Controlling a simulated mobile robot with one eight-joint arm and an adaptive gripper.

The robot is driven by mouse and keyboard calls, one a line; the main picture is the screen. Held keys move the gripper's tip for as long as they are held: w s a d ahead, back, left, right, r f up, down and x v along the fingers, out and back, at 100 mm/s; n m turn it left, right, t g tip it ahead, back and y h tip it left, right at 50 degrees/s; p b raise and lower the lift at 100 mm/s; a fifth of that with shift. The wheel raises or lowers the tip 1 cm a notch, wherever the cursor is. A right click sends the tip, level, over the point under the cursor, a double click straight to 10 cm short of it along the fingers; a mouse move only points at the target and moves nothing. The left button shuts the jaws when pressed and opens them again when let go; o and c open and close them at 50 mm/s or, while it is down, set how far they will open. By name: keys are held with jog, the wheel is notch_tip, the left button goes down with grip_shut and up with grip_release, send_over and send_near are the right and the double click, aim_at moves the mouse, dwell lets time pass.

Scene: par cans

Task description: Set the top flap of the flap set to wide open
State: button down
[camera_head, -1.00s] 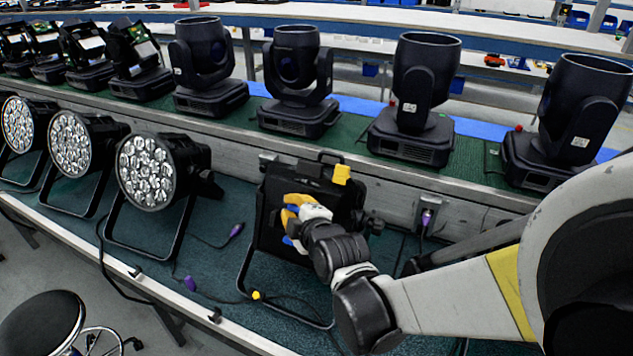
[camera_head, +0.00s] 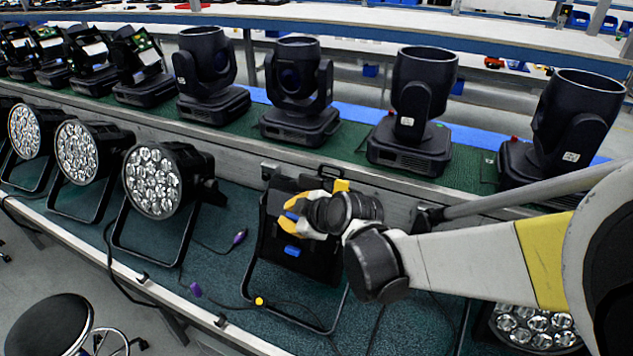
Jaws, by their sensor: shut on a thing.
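The flap set (camera_head: 318,262) is a black, boxy unit on a tilted stand on the green bench top, in the middle of the view. It has a yellow tab (camera_head: 341,186) at its upper edge and a blue tab (camera_head: 292,250) on its front. My gripper (camera_head: 287,218), with yellow fingers, is at the upper front of the set and is shut on a flap there. A small blue patch shows between the fingers. The gripper and wrist hide much of the upper flap area, so the top flap's exact angle cannot be told.
Par cans with round lens faces (camera_head: 153,182) stand to the left on the bench, and another (camera_head: 535,325) lies low at the right. Moving-head lights (camera_head: 412,110) line the raised shelf behind. Cables cross the bench, and a black stool (camera_head: 48,325) stands in front.

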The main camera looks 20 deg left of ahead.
aim_at(292, 195)
jog(key=shift+w+r+m+g+p, duration=0.1)
jog(key=shift+r+m+g+p, duration=0.6)
jog(key=shift+g, duration=0.4)
jog(key=r+g, duration=0.1)
jog(key=r+m+g+p, duration=0.1)
jog(key=shift+w+g, duration=0.3)
jog(key=shift+g, duration=0.1)
jog(key=m+g, duration=0.1)
jog(key=w+r+g, duration=0.1)
jog(key=shift+d+r+m+g, duration=0.1)
jog(key=shift+m+g, duration=0.3)
jog(key=shift+w+r+m+g+y, duration=0.3)
jog(key=shift+w+m+g, duration=0.1)
jog(key=shift+g, duration=0.3)
jog(key=shift+w+r+m+g+y, duration=0.2)
jog(key=shift+w+r+m+g, duration=0.15)
jog(key=shift+g, duration=0.35)
jog(key=c, duration=1.4)
grip_release()
jog(key=shift+f, duration=0.1)
